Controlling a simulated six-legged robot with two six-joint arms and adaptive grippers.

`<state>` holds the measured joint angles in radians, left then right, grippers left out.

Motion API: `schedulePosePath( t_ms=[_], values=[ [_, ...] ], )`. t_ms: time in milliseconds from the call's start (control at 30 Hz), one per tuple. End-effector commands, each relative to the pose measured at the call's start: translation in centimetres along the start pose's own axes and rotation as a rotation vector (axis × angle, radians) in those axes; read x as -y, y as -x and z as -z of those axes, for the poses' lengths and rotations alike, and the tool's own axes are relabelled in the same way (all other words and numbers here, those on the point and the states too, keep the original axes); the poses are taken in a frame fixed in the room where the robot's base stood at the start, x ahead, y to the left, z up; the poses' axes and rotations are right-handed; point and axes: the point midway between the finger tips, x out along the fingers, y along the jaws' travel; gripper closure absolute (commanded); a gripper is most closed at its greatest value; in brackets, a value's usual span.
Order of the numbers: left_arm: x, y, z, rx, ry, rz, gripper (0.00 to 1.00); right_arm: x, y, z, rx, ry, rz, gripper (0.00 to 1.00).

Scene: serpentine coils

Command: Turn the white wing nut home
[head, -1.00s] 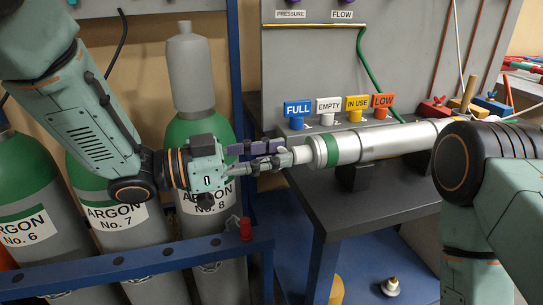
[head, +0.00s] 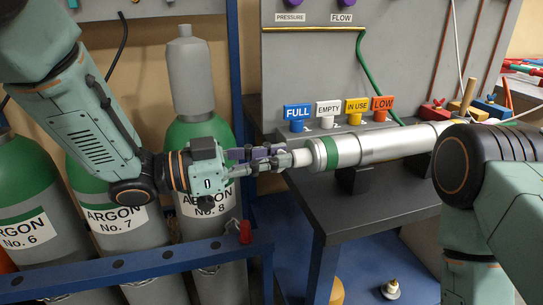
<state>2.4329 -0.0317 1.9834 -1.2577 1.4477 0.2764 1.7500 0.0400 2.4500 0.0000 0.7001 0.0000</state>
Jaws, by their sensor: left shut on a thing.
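A silver cylinder (head: 390,143) with a green band lies sideways on dark supports on the grey bench. A pale white end piece (head: 302,157) sticks out of its left end. I take this to be the white wing nut; its wings are not clearly seen, as my fingers cover them. My left gripper (head: 279,159) reaches in from the left, in line with the cylinder, and is shut on this piece. My right arm shows at the right, in front of the cylinder's far end; its gripper is out of view.
Argon cylinders (head: 118,230) stand behind a blue rail (head: 130,268) at the left. Blue, white, yellow and orange tags (head: 341,110) stand at the back of the bench (head: 330,205). Red and blue blocks (head: 433,112) are at the back right. A small brass-and-white piece (head: 391,288) is on the floor.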

Motion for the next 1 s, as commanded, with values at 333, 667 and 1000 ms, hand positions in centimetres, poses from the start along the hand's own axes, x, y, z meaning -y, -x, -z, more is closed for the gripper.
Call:
schedulePosePath(
  t_ms=[333,667,1000],
  values=[
    [-0.06,0.00,0.03,-0.001,-0.043,0.000,1.00,0.00,0.07,0.00,0.000,0.000,0.000,0.60],
    [-0.23,-0.02,0.02,-0.001,-0.176,0.000,1.00,0.00,0.16,0.00,0.000,0.000,0.000,0.60],
    [-0.51,-0.01,-0.12,-0.001,-0.390,0.000,1.00,0.00,-0.08,0.00,0.000,0.000,0.000,0.60]
  ],
)
